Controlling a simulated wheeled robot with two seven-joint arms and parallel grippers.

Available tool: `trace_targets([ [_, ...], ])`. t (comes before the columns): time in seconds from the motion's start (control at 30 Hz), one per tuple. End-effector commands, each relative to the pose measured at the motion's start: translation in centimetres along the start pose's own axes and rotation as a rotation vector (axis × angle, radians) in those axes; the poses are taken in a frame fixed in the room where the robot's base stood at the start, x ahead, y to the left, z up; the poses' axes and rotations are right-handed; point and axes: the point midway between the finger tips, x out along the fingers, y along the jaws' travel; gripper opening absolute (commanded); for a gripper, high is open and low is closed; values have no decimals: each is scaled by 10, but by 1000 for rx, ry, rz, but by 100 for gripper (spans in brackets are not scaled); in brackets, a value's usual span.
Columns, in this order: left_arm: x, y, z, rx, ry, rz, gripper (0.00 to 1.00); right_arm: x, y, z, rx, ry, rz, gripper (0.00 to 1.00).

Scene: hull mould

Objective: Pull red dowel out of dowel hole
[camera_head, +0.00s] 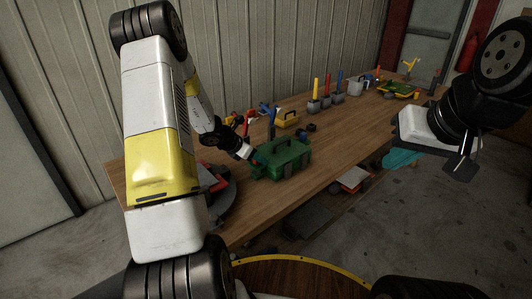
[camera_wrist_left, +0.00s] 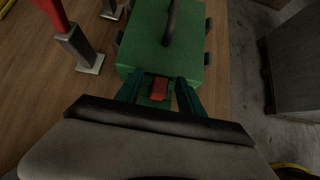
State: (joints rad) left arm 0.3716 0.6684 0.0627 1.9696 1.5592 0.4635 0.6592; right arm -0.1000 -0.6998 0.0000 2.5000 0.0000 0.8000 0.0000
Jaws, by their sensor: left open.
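A green mould box (camera_head: 285,158) with a dark handle stands on the wooden table. It also shows in the left wrist view (camera_wrist_left: 150,40). A short red piece, apparently the red dowel (camera_wrist_left: 159,88), sits at the box's near end in a small green part. My left gripper (camera_head: 252,156) is at the left end of the box. In the left wrist view its open fingers (camera_wrist_left: 160,95) are on either side of the red piece, with small gaps visible. The dowel hole is hidden. My right gripper (camera_head: 461,164) hangs at the right, away from the box, its jaws unclear.
A tall red stick in a grey holder (camera_wrist_left: 75,45) stands left of the box. A corrugated wall (camera_head: 260,50) runs behind.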

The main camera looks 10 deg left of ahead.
Motion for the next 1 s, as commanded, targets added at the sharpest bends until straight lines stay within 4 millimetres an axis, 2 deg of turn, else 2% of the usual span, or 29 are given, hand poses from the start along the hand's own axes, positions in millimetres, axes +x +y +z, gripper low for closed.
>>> trace_targets([
  [0.17, 0, 0, 0, 1, 0, 1, 45, 0, 0, 0, 0, 0, 0, 0],
  [0.4, 0, 0, 0, 1, 0, 1, 0, 0, 0, 0, 0, 0, 0, 0],
  [0.77, -2, 0, 2, 2, -1, 1, 0, 0, 0, 0, 0, 0, 0, 0],
  [1.0, -29, 1, 30, 7, -3, 4, 0, 0, 0, 0, 0, 0, 0, 0],
])
